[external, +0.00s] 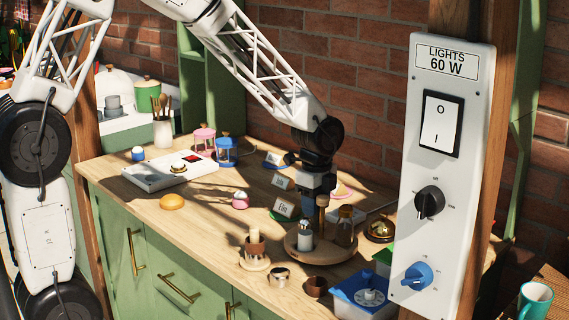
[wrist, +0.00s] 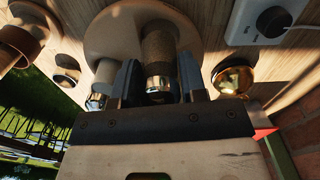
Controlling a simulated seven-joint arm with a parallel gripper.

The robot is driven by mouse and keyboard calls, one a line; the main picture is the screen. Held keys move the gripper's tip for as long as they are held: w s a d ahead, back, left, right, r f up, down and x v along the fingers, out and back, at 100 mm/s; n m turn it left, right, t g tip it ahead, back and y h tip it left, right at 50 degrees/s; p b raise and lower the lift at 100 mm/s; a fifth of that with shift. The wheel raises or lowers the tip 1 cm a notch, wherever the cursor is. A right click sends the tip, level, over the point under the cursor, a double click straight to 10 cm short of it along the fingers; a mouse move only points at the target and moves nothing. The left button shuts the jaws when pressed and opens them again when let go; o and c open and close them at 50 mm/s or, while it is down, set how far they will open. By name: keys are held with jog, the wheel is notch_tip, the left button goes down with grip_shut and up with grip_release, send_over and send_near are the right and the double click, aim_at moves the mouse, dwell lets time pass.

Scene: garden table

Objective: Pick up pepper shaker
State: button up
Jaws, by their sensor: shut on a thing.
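The pepper shaker is a brown, grainy cylinder with a shiny metal cap. In the wrist view the pepper shaker (wrist: 160,50) stands between my two fingers, cap toward the camera. My gripper (wrist: 160,83) is shut on it. In the external view the pepper shaker (external: 344,231) is at the right side of a round wooden tray (external: 318,253), beside the tray's wooden post (external: 322,222). I cannot tell whether its base touches the tray. The pale salt shaker (external: 305,239) stands on the tray's left; in the wrist view it is outside my left finger.
A brass bell (external: 381,230) is right of the tray. A blue box (external: 364,298) is at front right. The counter's left part has bare wood.

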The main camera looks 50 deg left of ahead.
notch_tip(320, 180, up, 16)
dwell(0.5)
